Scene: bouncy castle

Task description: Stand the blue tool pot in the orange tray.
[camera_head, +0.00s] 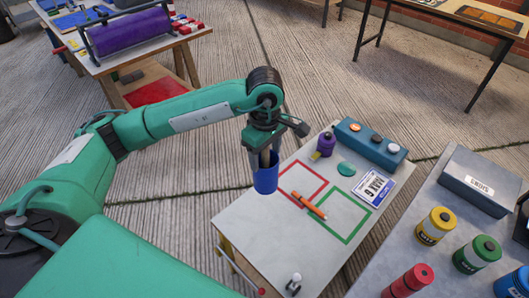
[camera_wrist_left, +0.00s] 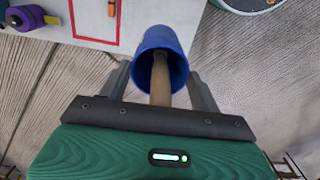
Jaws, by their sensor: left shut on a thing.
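The blue tool pot (camera_head: 265,178) is a small blue cup held in the air by the near left edge of the pale table. In the left wrist view the blue tool pot (camera_wrist_left: 172,42) shows its open mouth, with a wooden handle (camera_wrist_left: 160,80) standing inside. My left gripper (camera_head: 264,150) is shut on the pot, its two fingers on either side of it. My right gripper is not in view.
Coloured canisters (camera_head: 437,225) stand on the grey table at right.

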